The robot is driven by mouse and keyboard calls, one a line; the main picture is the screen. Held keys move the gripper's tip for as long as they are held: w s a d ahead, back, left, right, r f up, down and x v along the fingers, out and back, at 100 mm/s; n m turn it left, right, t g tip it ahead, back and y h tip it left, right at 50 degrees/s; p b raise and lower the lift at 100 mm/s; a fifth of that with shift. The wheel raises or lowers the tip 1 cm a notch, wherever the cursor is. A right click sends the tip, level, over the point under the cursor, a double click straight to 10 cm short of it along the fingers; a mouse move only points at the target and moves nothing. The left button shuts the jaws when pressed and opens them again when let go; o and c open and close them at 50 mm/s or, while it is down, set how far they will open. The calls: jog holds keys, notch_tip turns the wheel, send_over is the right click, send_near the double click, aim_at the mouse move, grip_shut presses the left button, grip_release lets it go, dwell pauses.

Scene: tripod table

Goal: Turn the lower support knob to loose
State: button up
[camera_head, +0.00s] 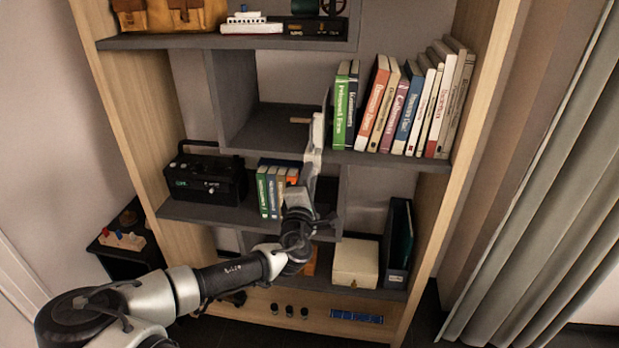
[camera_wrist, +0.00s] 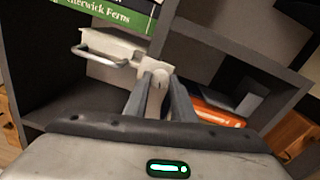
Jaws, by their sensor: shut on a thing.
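In the wrist view, my gripper (camera_wrist: 160,84) is closed on a small pale knob (camera_wrist: 158,73), one grey finger on each side of it. The knob joins a white fitting (camera_wrist: 112,45) with a bent metal loop (camera_wrist: 90,53) on its left. Whether the knob is tight or loose cannot be told. In the head view, my arm reaches up into the middle of the bookcase; the fingertips and the knob cannot be made out there. A slim white upright piece (camera_head: 314,155) shows above the arm's end, and I cannot tell what it is.
Shelf boards (camera_head: 390,160) and dividers (camera_head: 233,95) stand close around my gripper. A row of books (camera_head: 405,110) is on the upper right, a black radio (camera_head: 207,180) at left, a cream box (camera_head: 356,263) below. An orange book (camera_wrist: 215,112) lies right of the fingers.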

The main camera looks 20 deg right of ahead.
dwell(0.3)
jog(key=o, duration=1.1)
jog(key=shift+c, duration=0.2)
jog(key=r+p+v, duration=0.1)
jog(key=p+v, duration=0.4)
jog(key=v, duration=1.2)
jog(key=shift+s+f+p, duration=0.2)
jog(key=shift+f+p, duration=0.1)
jog(key=shift+f, duration=0.15)
jog(key=shift+a, duration=0.1)
